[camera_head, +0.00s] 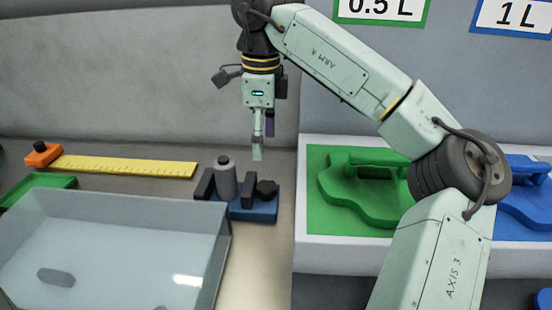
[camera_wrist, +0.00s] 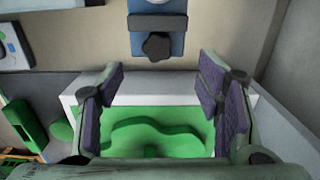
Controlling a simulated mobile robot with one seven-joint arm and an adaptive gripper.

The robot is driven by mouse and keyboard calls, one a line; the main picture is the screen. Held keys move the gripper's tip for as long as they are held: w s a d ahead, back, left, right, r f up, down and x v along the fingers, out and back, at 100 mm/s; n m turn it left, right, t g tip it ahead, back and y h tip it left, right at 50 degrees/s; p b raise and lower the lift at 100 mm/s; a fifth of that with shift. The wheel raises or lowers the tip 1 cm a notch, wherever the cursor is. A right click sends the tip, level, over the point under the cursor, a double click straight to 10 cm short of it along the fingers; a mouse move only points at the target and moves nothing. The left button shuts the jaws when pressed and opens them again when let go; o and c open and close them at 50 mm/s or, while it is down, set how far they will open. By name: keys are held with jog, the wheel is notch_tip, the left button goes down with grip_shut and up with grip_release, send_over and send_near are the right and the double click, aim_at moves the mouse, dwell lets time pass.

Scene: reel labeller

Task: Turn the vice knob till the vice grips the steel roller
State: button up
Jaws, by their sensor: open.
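The vice has a blue base (camera_head: 262,210), two dark upright jaws and a dark lobed vice knob (camera_head: 266,188) on its right side. The grey steel roller (camera_head: 225,178) stands upright between the jaws; whether both jaws touch it I cannot tell. In the wrist view the knob (camera_wrist: 157,46) is at the top centre, beside a dark jaw (camera_wrist: 157,23); the roller (camera_wrist: 158,5) is cut off by the top edge. My gripper (camera_head: 258,152) is above the knob, clear of it, pointing down. It is open and empty (camera_wrist: 160,78), its padded fingers spread.
A clear-walled bin (camera_head: 215,255) stands at the front left. A yellow ruler (camera_head: 125,166) with an orange end block (camera_head: 43,154) lies behind it. A white-framed box with a green shaped insert (camera_head: 330,215) is right of the vice. A wall stands behind.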

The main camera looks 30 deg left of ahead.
aim_at(267, 186)
jog(key=f, duration=0.3)
jog(key=f+p, duration=0.1)
jog(key=f, duration=0.7)
jog(key=shift+w+d+f+p, duration=0.1)
jog(key=shift+d+f+p, duration=0.1)
jog(key=shift+d+p, duration=0.2)
jog(key=shift+c, duration=0.2)
jog(key=c, duration=1.1)
jog(key=shift+w+f+m+b, duration=0.1)
jog(key=shift+f+m+b, duration=0.05)
jog(key=shift+m+b, duration=0.9)
jog(key=shift+c, duration=0.2)
jog(key=m+b, duration=0.1)
jog(key=m, duration=0.1)
jog(key=shift+m, duration=0.35)
jog(key=shift+r, duration=0.2)
